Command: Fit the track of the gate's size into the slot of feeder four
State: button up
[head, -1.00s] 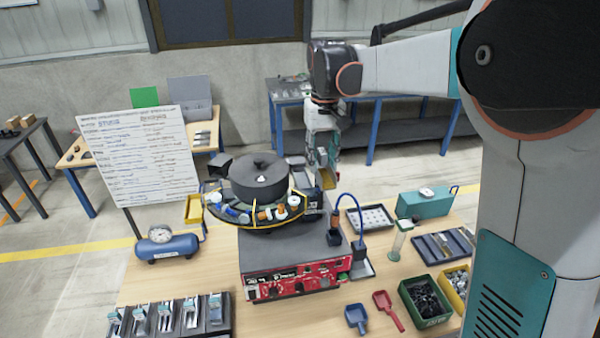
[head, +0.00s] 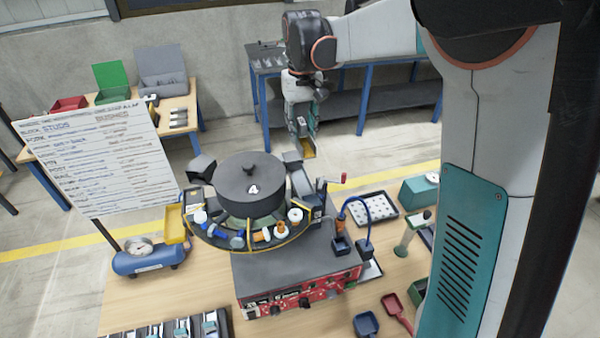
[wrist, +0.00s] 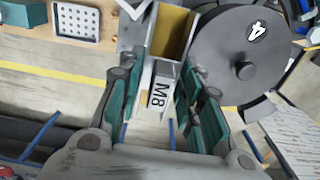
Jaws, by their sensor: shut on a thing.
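My gripper (head: 303,135) is shut on a track (head: 307,150), held in the air behind and slightly right of feeder four's bowl. In the wrist view the track (wrist: 160,92) sits between the two teal fingers of the gripper (wrist: 160,80). It has a white plate marked M8, grey walls and a yellow-brown floor. Feeder four (head: 250,188) is a dark round bowl with a lid marked 4, on a grey base with a red front. The bowl also shows in the wrist view (wrist: 232,72). Track and feeder appear apart in the head view. I cannot make out the slot or gate size clearly.
A written board (head: 95,155) stands at the left, with a blue air tank (head: 148,258) near it. Several tracks lie in a rack (head: 170,330) at the front. A white perforated tray (head: 375,208) and a blue hose (head: 362,215) are right of the feeder.

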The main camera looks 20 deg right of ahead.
notch_tip(320, 180, down, 16)
jog(key=shift+r, duration=0.1)
dwell(0.4)
jog(key=shift+s, duration=0.1)
jog(key=o, duration=0.9)
jog(key=shift+f, duration=0.2)
jog(key=shift+r, duration=0.1)
